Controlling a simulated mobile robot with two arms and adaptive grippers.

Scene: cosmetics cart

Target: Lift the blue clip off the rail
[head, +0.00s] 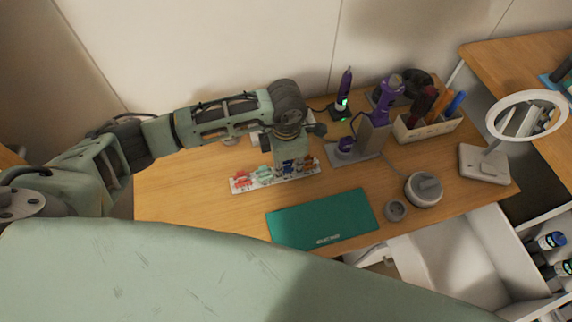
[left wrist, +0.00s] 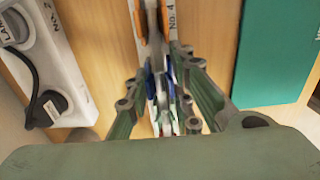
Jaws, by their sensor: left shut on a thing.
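The white rail (head: 234,187) lies on the wooden table in the head view, with red, pale green, blue and orange clips along it. The blue clip (head: 286,167) is partly hidden under my left gripper (head: 290,160), which points down over the rail. In the left wrist view my left gripper (left wrist: 160,85) has its two fingers on either side of the blue clip (left wrist: 150,84) and is shut on it. The orange clip (left wrist: 140,22) shows just beyond. I cannot tell whether the blue clip still touches the rail. My right gripper is not in view.
A green mat (head: 320,218) lies in front of the rail. Purple tools (head: 383,100) on stands, a grey round pot (head: 423,188) and a brush holder (head: 428,127) stand to the right. A ring lamp (head: 484,163) is farther right. A white drawer (head: 450,255) is open below.

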